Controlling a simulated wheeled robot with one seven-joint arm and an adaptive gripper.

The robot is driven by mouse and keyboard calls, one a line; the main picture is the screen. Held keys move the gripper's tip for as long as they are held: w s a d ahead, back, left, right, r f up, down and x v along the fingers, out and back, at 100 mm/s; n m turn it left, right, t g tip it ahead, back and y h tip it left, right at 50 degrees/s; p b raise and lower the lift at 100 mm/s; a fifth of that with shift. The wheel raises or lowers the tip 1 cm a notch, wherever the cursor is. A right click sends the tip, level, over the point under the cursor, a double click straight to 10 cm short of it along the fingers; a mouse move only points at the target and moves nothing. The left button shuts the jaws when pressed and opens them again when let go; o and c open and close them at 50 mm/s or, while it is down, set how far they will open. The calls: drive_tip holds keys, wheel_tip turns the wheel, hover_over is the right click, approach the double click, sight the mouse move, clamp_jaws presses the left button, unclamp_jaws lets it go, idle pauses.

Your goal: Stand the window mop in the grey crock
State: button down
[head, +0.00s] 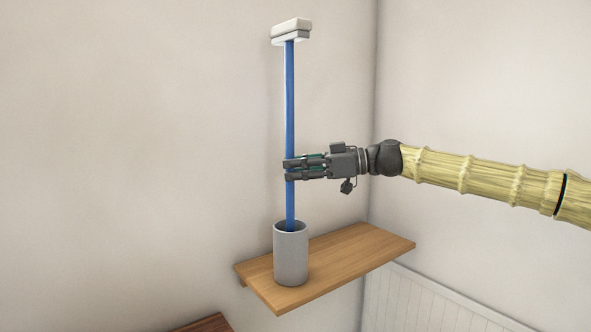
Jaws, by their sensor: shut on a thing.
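The window mop (290,103) has a long blue handle and a pale head at its top. It is upright, and the lower end of its handle passes behind the front rim of the grey crock (291,259), inside the mouth. How deep the end reaches is hidden by the crock's wall. The crock stands upright on a wooden shelf (350,257). My gripper (289,170) comes from the right and is shut on the blue handle, above the crock's rim and below the middle of the handle.
The shelf is bare to the right of the crock. A pale wall stands behind it, with a room corner to the right and white panelling (420,305) below. A brown wooden surface (207,324) shows at the bottom edge.

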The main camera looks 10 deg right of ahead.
drive_tip(key=shift+f+b, duration=1.4)
idle(0.4)
drive_tip(key=c, duration=1.3)
unclamp_jaws()
drive_tip(key=shift+d, duration=0.1)
drive_tip(key=v, duration=1.1)
drive_tip(key=shift+s+d, duration=0.1)
drive_tip(key=shift+d, duration=0.3)
